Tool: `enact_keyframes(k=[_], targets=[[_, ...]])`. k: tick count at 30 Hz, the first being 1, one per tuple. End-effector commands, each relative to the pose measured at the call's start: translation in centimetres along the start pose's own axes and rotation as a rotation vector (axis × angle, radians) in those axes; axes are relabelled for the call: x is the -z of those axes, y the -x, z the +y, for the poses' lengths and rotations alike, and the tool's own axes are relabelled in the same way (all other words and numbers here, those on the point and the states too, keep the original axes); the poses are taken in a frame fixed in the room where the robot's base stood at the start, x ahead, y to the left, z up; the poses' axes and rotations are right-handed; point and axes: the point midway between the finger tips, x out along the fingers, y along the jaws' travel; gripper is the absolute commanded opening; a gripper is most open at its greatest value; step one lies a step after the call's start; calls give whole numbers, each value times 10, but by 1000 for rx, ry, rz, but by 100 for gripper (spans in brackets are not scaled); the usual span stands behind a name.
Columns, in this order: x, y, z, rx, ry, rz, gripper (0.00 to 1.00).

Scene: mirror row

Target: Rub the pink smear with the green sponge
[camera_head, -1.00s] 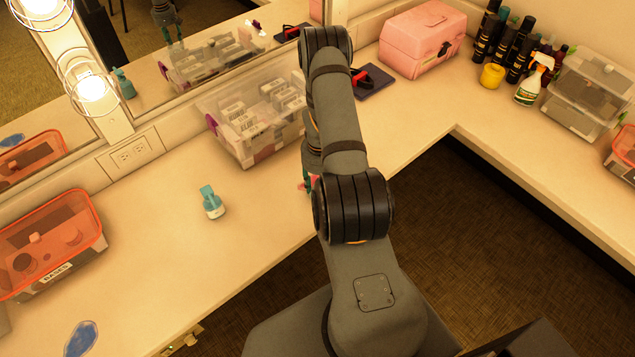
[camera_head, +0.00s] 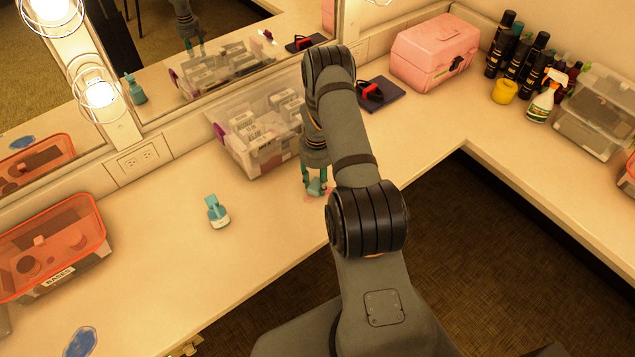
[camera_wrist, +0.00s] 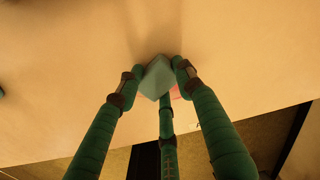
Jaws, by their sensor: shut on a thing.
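My gripper (camera_head: 316,185) is over the counter in the head view, beside the clear bin. It is shut on the green sponge (camera_wrist: 157,78), a pale green block between its fingertips in the wrist view. The sponge also shows in the head view (camera_head: 316,188), low at the counter top. The pink smear (camera_wrist: 176,93) shows in the wrist view just right of the sponge, partly hidden by the sponge and fingers. In the head view a bit of the smear (camera_head: 310,199) shows below the gripper. I cannot tell whether the sponge touches the counter.
The clear bin of white boxes (camera_head: 258,140) stands close behind my gripper, against the mirror. An orange bin (camera_head: 50,245) is at far left. A dark pad (camera_head: 380,95) and pink case (camera_head: 435,50) are beyond my arm.

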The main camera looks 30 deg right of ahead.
Motion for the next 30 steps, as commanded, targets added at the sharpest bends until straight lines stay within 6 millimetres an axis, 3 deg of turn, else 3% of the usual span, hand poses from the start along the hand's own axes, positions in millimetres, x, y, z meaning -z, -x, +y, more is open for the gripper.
enact_keyframes(k=[21,27,30], targets=[[68,0,23,-5,-16,4,12],[71,-3,6,-1,-11,1,12],[61,-3,3,-1,-9,0,12]])
